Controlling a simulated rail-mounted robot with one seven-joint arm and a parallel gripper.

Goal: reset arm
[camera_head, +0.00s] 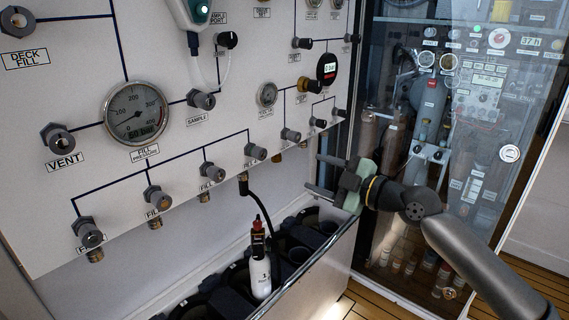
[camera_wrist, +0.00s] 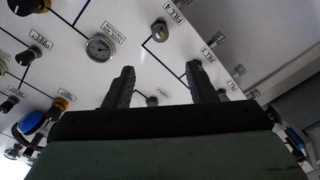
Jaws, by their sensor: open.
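My gripper (camera_head: 322,175) is at the right of the fill panel in the head view, with its two fingers apart and pointing left. Nothing shows between the fingers. In the wrist view the gripper (camera_wrist: 160,82) also shows open, its dark fingers in front of the white panel (camera_wrist: 222,25). The arm (camera_head: 475,255) reaches in from the lower right, in front of the glass cabinet. The panel (camera_head: 60,205) carries knobs, gauges and labels. No finger visibly grips a knob.
A white bottle (camera_head: 260,277) stands in the dark rack (camera_head: 235,277) below the panel, with a black hose nearby. A metal rail (camera_head: 310,262) runs along the rack's front. A glass cabinet (camera_head: 480,150) with instruments is at the right. Wooden floor (camera_head: 370,303) shows at the bottom.

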